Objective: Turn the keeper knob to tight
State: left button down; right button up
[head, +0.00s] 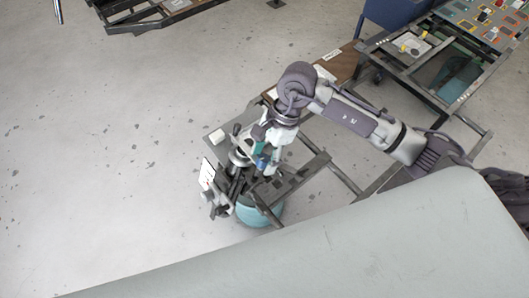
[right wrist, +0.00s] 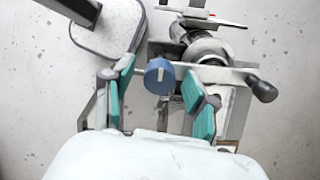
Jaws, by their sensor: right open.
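The blue round knob (right wrist: 160,77), which I take as the keeper knob, sits on the grey metal fixture. In the right wrist view it lies between the tips of my right gripper (right wrist: 158,82). The teal finger pads are open, one on each side, with a visible gap to the knob. In the head view the knob (head: 262,162) is small and partly hidden by my right gripper (head: 264,152), which points down over the fixture. Any tight marking is too small to read. My left gripper is not in view.
A black-ended lever (right wrist: 263,90) sticks out right of the knob, with a round metal cylinder (right wrist: 207,50) behind it. A white card (head: 207,174) and a teal round container (head: 260,211) are by the fixture. A cluttered bench (head: 480,25) stands far right.

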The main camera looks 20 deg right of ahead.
jog(key=c, duration=0.7)
grip_shut()
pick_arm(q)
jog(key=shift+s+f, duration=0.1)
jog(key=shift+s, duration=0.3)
